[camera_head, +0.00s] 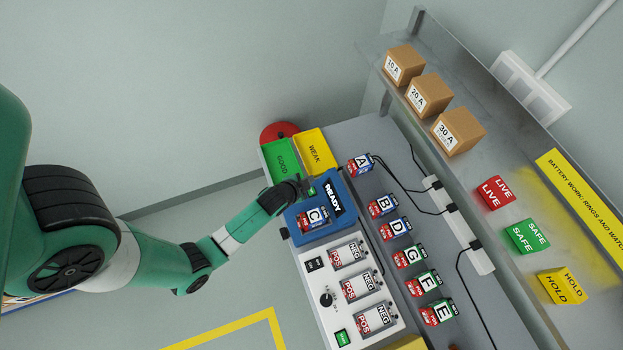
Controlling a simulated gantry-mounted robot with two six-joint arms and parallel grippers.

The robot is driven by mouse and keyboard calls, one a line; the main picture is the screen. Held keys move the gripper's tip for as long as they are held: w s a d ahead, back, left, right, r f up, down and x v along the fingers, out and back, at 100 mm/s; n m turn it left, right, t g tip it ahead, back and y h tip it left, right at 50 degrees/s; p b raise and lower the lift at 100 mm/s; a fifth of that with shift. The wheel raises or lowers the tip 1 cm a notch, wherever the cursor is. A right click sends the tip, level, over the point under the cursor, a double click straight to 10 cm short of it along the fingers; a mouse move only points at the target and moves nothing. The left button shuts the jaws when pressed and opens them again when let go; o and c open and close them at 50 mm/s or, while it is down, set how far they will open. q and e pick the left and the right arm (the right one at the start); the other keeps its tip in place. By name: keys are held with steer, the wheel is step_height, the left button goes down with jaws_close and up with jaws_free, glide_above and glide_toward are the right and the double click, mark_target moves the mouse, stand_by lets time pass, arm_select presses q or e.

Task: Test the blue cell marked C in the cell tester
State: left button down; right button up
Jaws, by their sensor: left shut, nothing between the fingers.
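The blue cell marked C (312,219) lies in the blue cell tester (343,222), its letter facing up. The tester's dark display (333,198) reads READY. My left gripper (303,187) is shut and empty. It is at the tester's upper left corner, just above cell C in the picture and apart from it. A small green patch shows beside the fingertips, mostly hidden by them; I cannot tell whether they touch it. My right gripper is out of view.
A green GOOD tray (268,157) and yellow WEAK tray (327,162) adjoin the tester, with a red round object (279,130) behind. Other lettered cells, including A (359,165), line the bench. Cartons stand on the shelf (487,143).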

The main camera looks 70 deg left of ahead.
arm_select(q)
steer(key=b, duration=0.4)
glide_above(309, 193)
step_height(309, 193, down, 5)
steer(key=shift+r, duration=0.1)
steer(key=shift+f+b, duration=0.5)
steer(key=shift+f, duration=0.35)
stand_by(0.9)
steer(key=shift+f, duration=0.4)
steer(key=shift+f+b, duration=0.5)
steer(key=shift+b, duration=0.15)
stand_by(0.4)
steer(key=shift+r, duration=0.15)
steer(key=shift+r+p, duration=0.8)
steer(key=shift+p, duration=0.2)
